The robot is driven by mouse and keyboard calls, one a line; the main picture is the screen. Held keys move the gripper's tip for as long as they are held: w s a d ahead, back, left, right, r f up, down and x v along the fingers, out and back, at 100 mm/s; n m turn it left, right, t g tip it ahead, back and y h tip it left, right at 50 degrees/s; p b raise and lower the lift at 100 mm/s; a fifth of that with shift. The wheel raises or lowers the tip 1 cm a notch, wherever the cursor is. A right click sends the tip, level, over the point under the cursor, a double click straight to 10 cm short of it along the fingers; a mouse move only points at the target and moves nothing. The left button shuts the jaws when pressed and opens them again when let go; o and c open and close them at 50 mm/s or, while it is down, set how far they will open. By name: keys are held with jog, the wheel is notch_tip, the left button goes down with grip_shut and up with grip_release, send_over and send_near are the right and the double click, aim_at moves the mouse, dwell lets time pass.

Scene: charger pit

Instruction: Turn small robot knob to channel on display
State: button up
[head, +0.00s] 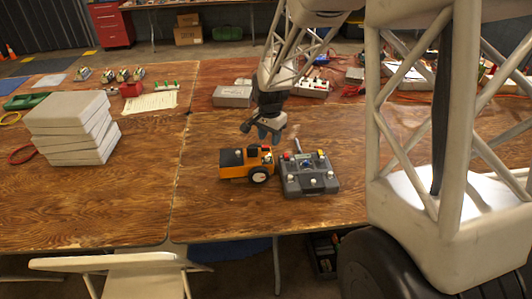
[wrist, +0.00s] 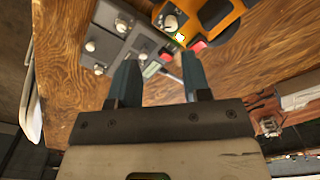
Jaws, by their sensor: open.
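The small robot (head: 232,171) is an orange vehicle with a black top, on the wooden table. A white round knob (head: 259,177) is on its near side; in the wrist view, a white knob (wrist: 171,21) shows on the orange robot (wrist: 200,12) near a small lit yellow-green patch. The grey control box (head: 309,180) stands right of the robot with several white knobs and red and yellow buttons; it also shows in the wrist view (wrist: 104,58). A channel number is too small to read. My gripper (head: 262,132) is open and empty, above and behind the robot and box.
Grey slabs are stacked (head: 73,128) at the left of the table. A grey box (head: 233,96), cables and small devices lie along the back. A folding chair (head: 115,270) stands in front. The table left of the robot is clear.

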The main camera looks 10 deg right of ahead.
aim_at(267, 157)
jog(key=shift+w+a+f, duration=0.2)
jog(key=shift+w+f, duration=0.25)
jog(key=shift+f, duration=0.1)
jog(key=shift+w+a+f, duration=0.15)
jog(key=shift+w+f, duration=0.3)
jog(key=shift+f, duration=0.05)
jog(key=shift+f, duration=0.1)
jog(key=shift+f, duration=3.8)
grip_shut()
